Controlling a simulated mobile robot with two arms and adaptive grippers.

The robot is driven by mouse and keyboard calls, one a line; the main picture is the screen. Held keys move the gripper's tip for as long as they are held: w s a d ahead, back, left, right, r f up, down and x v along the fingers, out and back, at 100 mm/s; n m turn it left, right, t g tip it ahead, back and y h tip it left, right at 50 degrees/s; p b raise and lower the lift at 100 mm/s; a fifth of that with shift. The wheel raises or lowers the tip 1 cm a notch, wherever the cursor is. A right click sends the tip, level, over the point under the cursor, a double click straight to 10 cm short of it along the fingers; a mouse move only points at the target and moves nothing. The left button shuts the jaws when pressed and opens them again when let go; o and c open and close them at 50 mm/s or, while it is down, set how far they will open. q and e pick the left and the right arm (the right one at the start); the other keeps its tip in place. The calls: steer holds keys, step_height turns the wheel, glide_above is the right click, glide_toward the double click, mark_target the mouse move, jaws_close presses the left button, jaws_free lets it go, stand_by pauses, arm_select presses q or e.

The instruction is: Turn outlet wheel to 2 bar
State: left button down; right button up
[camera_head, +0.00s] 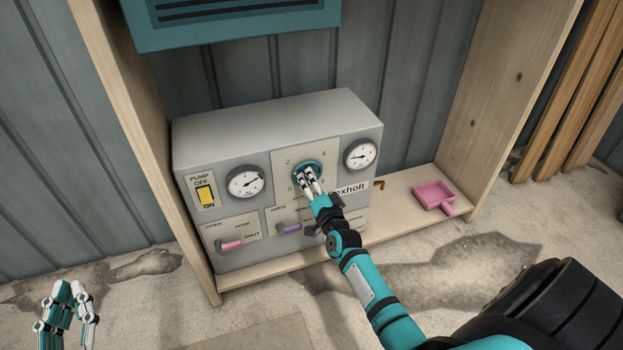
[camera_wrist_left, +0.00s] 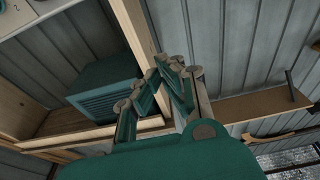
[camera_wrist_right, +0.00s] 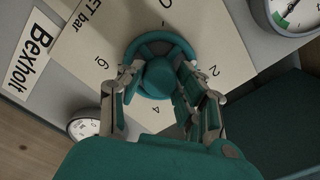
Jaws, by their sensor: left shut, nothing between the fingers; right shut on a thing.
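The teal outlet wheel (camera_head: 307,170) sits on a beige scale plate on the grey pump box, with numbers including 0, 2 and 4 around it. My right gripper (camera_head: 310,183) is at the wheel from the front. In the right wrist view its fingers (camera_wrist_right: 161,84) are shut on the hub of the wheel (camera_wrist_right: 160,45), one on each side. A pointer on the wheel cannot be made out, so its setting is unclear. My left gripper (camera_head: 70,290) is shut and empty, low at the far left, away from the box; its fingertips meet in the left wrist view (camera_wrist_left: 170,68).
The box has a left gauge (camera_head: 246,182), a right gauge (camera_head: 361,154), a yellow pump switch (camera_head: 206,195), a pink lever (camera_head: 229,245) and a purple lever (camera_head: 289,228). A pink tray (camera_head: 433,195) lies on the wooden shelf to the right. Wooden side boards flank the box.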

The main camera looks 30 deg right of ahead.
arm_select(q)
steer(key=shift+w+a+f+g, duration=0.1)
steer(key=shift+a+f+g, duration=0.05)
steer(key=shift+f+g, duration=0.7)
arm_select(e)
steer(key=shift+m, duration=2)
arm_select(q)
steer(key=shift+f, duration=0.15)
arm_select(e)
steer(key=o, duration=1.1)
arm_select(q)
steer(key=shift+f, duration=0.1)
arm_select(e)
steer(key=shift+o, duration=0.2)
steer(key=v, duration=1.2)
